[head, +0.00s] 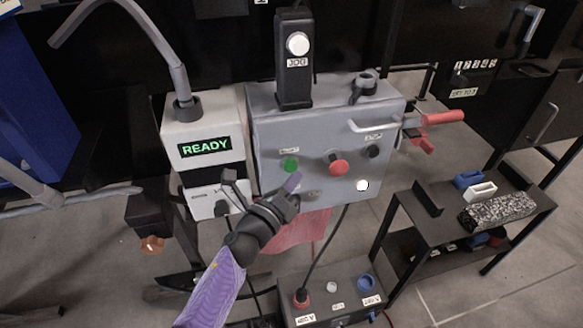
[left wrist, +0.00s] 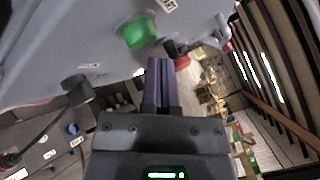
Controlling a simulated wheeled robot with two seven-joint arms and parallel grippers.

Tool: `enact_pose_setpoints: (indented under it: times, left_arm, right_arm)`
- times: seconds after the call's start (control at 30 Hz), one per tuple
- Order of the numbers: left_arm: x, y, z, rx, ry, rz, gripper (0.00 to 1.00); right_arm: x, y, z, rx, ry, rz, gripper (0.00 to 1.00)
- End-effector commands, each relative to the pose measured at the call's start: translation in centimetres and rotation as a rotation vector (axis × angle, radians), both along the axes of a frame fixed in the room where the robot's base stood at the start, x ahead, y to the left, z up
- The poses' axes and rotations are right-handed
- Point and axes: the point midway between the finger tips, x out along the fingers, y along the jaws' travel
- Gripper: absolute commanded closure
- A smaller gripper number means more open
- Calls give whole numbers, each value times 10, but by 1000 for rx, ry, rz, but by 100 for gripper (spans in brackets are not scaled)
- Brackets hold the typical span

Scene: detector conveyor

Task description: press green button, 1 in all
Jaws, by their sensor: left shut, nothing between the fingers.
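The green button (head: 289,165) is on the front of a grey control box (head: 330,118), at the left of a red mushroom button (head: 338,164). In the left wrist view the green button (left wrist: 138,33) is large, up and left of my fingertips. My left gripper (head: 293,182) is shut and empty, just below the green button in the head view. In the left wrist view its closed purple fingers (left wrist: 160,80) point toward the box, and a gap shows between them and the button. My right gripper is not in view.
A display box reading READY (head: 205,147) stands left of the control box. A black JOG pendant (head: 294,75) stands above it. A lower button box (head: 333,293) and a black shelf (head: 455,225) are in front and to the right.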

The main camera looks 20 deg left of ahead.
Motion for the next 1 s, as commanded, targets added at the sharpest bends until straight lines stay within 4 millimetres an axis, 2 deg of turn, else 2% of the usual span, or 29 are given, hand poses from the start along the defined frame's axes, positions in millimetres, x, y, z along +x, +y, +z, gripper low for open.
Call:
enact_pose_setpoints:
  times: [0.3, 1.0]
  left_arm:
    - [0, 0, 0, 0, 0, 0, 100]
    - [0, 0, 0, 0, 0, 0, 100]
  right_arm:
    - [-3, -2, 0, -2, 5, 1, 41]
    - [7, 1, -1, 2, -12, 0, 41]
